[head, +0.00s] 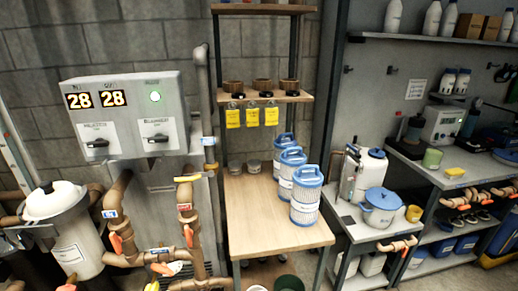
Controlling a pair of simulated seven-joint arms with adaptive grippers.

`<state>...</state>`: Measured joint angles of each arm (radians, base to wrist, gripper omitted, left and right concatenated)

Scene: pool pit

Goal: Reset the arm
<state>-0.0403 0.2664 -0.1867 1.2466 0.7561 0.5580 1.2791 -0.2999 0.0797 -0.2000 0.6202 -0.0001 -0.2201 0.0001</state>
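Neither of my grippers can be made out in the head view, and I see no arm of mine for certain. The view faces a wooden bench (262,231) with three blue-and-white filter cartridges (306,198) standing upright in a slanting row on its right side. Two small round pots (253,167) stand at the back of the bench. Nothing is seen touching or holding any of these things.
A grey control box (130,113) showing 28 and 28 hangs at left, above brown pipes (196,225) with orange valve handles. A white pump pot (65,232) stands far left. A blue-lidded pot (379,207) stands on a right-hand stand. The bench's front left is clear.

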